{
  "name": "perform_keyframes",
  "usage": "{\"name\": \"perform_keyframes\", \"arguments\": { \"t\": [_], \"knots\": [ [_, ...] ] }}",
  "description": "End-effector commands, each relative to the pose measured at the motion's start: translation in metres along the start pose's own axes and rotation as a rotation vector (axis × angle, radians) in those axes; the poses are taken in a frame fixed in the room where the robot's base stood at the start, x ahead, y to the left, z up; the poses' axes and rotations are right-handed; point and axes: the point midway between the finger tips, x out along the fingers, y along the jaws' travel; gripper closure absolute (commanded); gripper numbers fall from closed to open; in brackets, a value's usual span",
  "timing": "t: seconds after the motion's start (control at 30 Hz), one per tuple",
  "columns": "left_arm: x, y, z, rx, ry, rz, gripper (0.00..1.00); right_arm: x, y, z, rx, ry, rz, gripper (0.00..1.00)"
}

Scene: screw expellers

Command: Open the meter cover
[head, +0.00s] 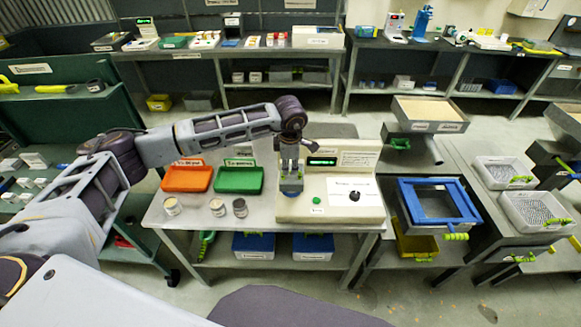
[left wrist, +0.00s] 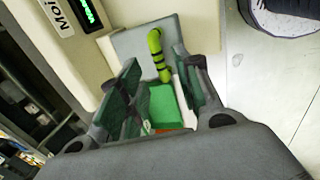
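The meter (head: 315,208) is a cream box on the grey table, with a lit green display on its raised back, a green button and a black knob. Its cover (left wrist: 132,45) is a grey plate with a yellow-green, black-banded handle (left wrist: 157,55) in the left wrist view; it looks closed. My left gripper (head: 291,172) is above the left part of the meter and hides most of the cover in the head view. In the left wrist view its fingers (left wrist: 158,72) are apart, with the handle in line with the gap; I cannot tell whether they touch it. My right gripper is not in view.
An orange tray (head: 187,179) and a green tray (head: 239,180) lie left of the meter. Several small cans (head: 217,207) stand in front of them. A blue-framed sieve (head: 436,203) is on the right.

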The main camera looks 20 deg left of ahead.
Motion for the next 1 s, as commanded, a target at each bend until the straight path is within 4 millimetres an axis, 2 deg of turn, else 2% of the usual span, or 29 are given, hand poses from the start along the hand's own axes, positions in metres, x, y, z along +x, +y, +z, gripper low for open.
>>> {"name": "perform_keyframes", "arguments": {
  "t": [0.3,0.67,0.93,1.0],
  "knots": [
    [0.027,0.000,0.000,0.000,0.000,-0.001,0.66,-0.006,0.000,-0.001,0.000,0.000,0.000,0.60],
    [0.031,0.000,0.000,0.000,-0.001,0.000,0.66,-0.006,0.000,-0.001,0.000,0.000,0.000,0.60],
    [0.031,0.000,0.000,0.000,0.000,0.000,0.98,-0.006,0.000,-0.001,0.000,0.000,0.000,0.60],
    [0.031,0.000,0.000,0.000,0.000,0.000,1.00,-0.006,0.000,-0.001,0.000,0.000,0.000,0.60]
  ]
}}
